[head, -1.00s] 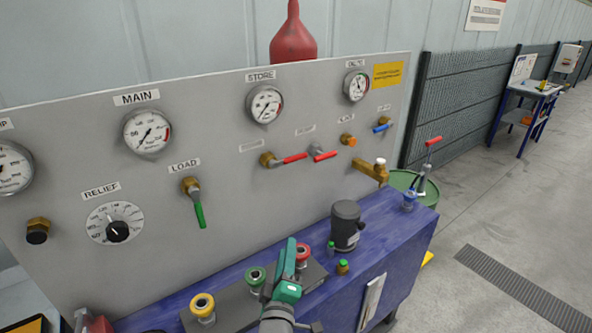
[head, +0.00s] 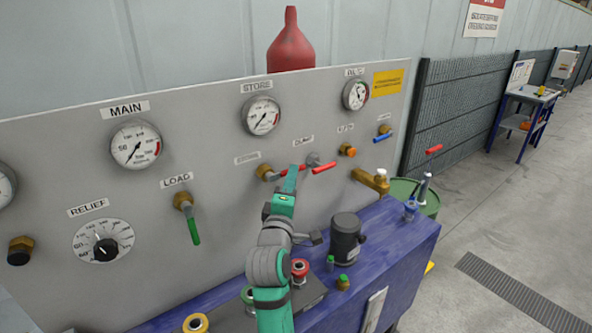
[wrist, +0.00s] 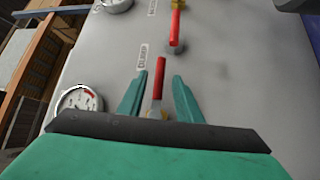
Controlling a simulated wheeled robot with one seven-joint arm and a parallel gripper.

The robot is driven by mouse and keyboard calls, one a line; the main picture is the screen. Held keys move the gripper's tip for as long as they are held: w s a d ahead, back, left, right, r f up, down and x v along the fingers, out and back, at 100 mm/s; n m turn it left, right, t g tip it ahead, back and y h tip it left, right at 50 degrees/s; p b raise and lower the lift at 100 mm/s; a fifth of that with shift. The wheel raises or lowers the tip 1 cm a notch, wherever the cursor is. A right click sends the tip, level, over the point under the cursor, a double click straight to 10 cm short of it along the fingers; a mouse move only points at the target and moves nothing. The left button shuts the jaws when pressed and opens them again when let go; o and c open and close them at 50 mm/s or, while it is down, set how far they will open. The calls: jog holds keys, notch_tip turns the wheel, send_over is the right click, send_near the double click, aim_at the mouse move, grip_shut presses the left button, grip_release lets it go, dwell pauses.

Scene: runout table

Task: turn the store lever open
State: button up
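The store lever is the left of two red-handled valves, with a brass body (head: 265,173) on the grey panel below the STORE gauge (head: 261,115). Its handle points right, partly hidden behind my gripper (head: 291,178) in the head view. In the wrist view its red handle (wrist: 159,78) lies between the two green fingers of my gripper (wrist: 157,88), with a gap on each side. The gripper is open. I cannot tell whether the fingertips reach as deep as the handle.
A second red lever (head: 324,167) with a grey hub is just right of the store lever; it also shows in the wrist view (wrist: 176,28). A green LOAD lever (head: 193,229) hangs down at left. A dark motor (head: 345,240) stands on the blue bench below.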

jog(key=x, duration=0.3)
jog(key=shift+w+a, duration=0.1)
jog(key=shift+w, duration=0.3)
jog(key=shift+w+d+r, duration=0.15)
jog(key=shift+w+d, duration=0.1)
jog(key=shift+w, duration=0.3)
jog(key=shift+d, duration=0.1)
jog(key=c, duration=0.7)
grip_shut()
